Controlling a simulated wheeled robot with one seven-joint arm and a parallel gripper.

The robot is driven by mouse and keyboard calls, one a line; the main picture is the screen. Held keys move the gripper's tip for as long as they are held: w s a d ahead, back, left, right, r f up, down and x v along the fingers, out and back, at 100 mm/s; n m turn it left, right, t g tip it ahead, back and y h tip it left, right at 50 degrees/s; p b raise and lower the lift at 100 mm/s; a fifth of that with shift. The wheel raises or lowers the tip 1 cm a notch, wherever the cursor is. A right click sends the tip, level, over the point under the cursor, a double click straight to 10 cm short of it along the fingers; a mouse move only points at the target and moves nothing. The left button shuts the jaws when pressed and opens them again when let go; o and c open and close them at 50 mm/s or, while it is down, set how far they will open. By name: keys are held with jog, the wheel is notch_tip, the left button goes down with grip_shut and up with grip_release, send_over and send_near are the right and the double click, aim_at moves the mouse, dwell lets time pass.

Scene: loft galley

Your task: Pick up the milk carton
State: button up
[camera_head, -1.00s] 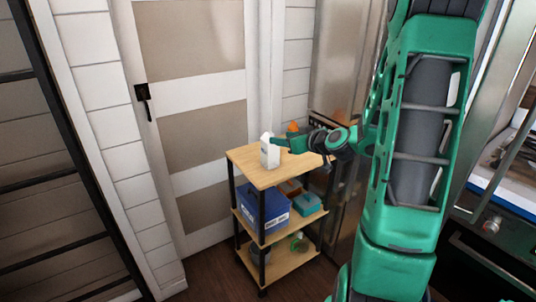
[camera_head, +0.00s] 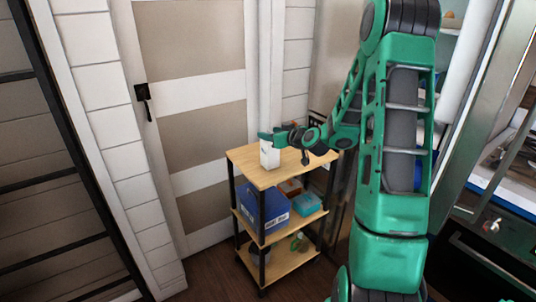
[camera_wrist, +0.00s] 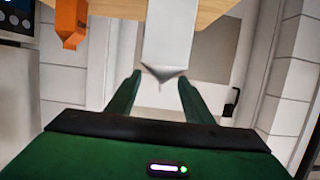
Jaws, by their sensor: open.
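The white milk carton (camera_head: 269,157) stands upright on the wooden top shelf of a small cart, near its left back part. My gripper (camera_head: 266,137) is at the carton's top and covers part of it in the head view. In the wrist view the scene appears upside down, and the carton (camera_wrist: 178,35) hangs from the upper edge with its peaked top pointing down. The fingers of my gripper (camera_wrist: 160,80) are spread apart, with the carton's peak roughly centred between the tips. Nothing is held.
The cart's top shelf (camera_head: 290,170) is otherwise mostly clear. An orange object (camera_wrist: 69,22) stands beside the carton in the wrist view. Lower shelves hold a blue box (camera_head: 265,208) and a teal container (camera_head: 306,204). A door (camera_head: 200,125) stands behind; an oven (camera_head: 495,240) is at right.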

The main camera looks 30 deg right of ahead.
jog(key=shift+w+f, duration=0.1)
jog(key=shift+w, duration=0.25)
jog(key=shift+c, duration=0.6)
